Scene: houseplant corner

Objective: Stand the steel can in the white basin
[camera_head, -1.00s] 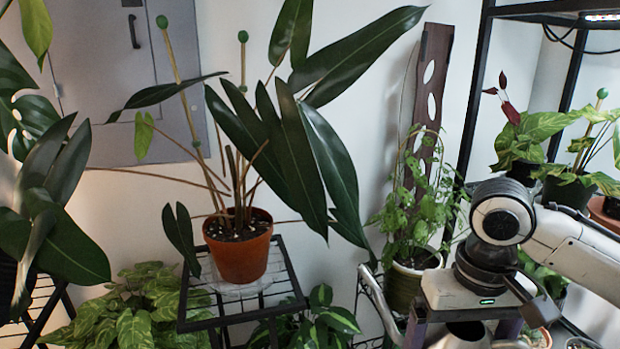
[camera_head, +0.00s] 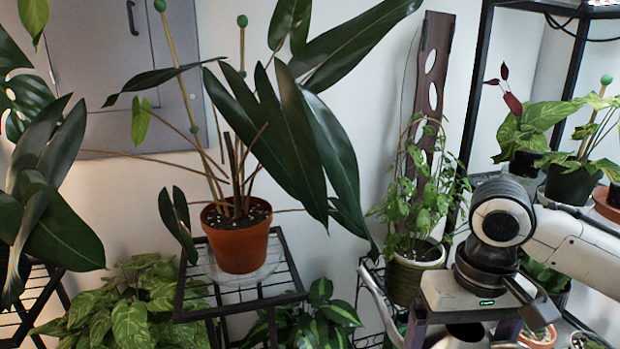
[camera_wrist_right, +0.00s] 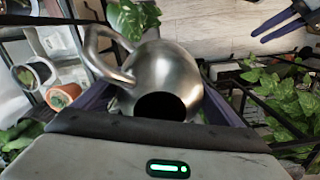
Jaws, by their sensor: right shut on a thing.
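My right gripper (camera_head: 462,333) is at the bottom of the head view, right of centre, pointing down. Its purple fingers are shut on the steel can (camera_head: 466,336), of which only the top shows there. In the right wrist view, the shiny round can (camera_wrist_right: 168,66) sits between the fingers, with its dark opening facing the camera and its curved handle or spout on the left. A dark purple forked shape, which looks like my left gripper (camera_wrist_right: 280,24), is at the upper right of that view; its jaw opening is unclear. No white basin can be made out.
A terracotta pot (camera_head: 238,245) with a tall plant stands on a black wire stand (camera_head: 290,297). A green-banded pot (camera_head: 408,278) is left of my right arm. A black shelf rack (camera_head: 468,125) with potted plants stands on the right. Leafy plants (camera_head: 118,305) crowd the lower left.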

